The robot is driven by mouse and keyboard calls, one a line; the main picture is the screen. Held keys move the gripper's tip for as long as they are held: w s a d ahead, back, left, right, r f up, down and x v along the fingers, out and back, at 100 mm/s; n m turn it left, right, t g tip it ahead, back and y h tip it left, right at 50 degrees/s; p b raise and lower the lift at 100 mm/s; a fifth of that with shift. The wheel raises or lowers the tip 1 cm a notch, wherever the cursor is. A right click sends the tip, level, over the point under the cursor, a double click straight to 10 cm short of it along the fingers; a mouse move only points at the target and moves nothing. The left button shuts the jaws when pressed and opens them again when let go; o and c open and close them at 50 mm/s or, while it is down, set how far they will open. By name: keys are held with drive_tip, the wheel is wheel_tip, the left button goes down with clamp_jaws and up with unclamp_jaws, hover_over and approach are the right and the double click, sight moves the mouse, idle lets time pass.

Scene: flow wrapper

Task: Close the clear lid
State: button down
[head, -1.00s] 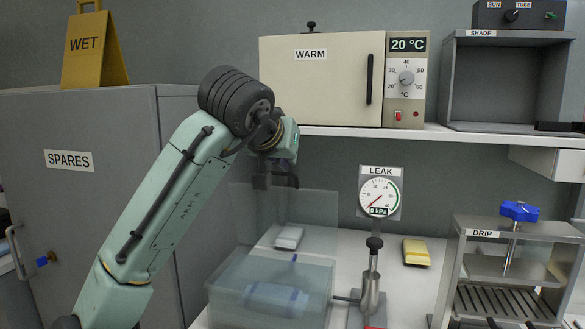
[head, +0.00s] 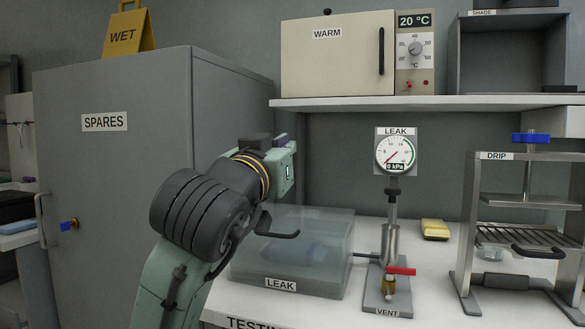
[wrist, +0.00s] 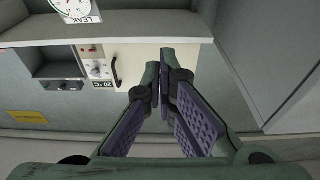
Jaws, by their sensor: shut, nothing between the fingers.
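The clear box (head: 335,275) labelled LEAK stands on the white bench, partly hidden on its left by my arm. Its clear lid (head: 325,222) appears to lie flat across the top; no raised panel shows behind the box. A bluish shape is dimly visible inside.
The LEAK gauge stand (head: 392,240) with a red-handled vent valve (head: 400,271) stands close right of the box. The DRIP rack (head: 500,170) is farther right. The SPARES cabinet (head: 100,200) is at left. A shelf (head: 400,103) with the WARM oven (head: 335,60) hangs above.

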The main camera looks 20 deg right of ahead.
drive_tip(key=s+a+f+t+h+b, duration=0.1)
drive_tip(key=s+f+t+b, duration=0.1)
drive_tip(key=f+b, duration=0.3)
drive_tip(key=s+a+f+t+h+b, duration=0.1)
drive_tip(key=s+a+f+t+b, duration=0.1)
drive_tip(key=f+b, duration=0.4)
wheel_tip(320, 180, down, 3)
drive_tip(key=shift+s+r+h, duration=0.1)
drive_tip(key=shift+s+h, duration=0.05)
drive_tip(key=shift+h, duration=0.25)
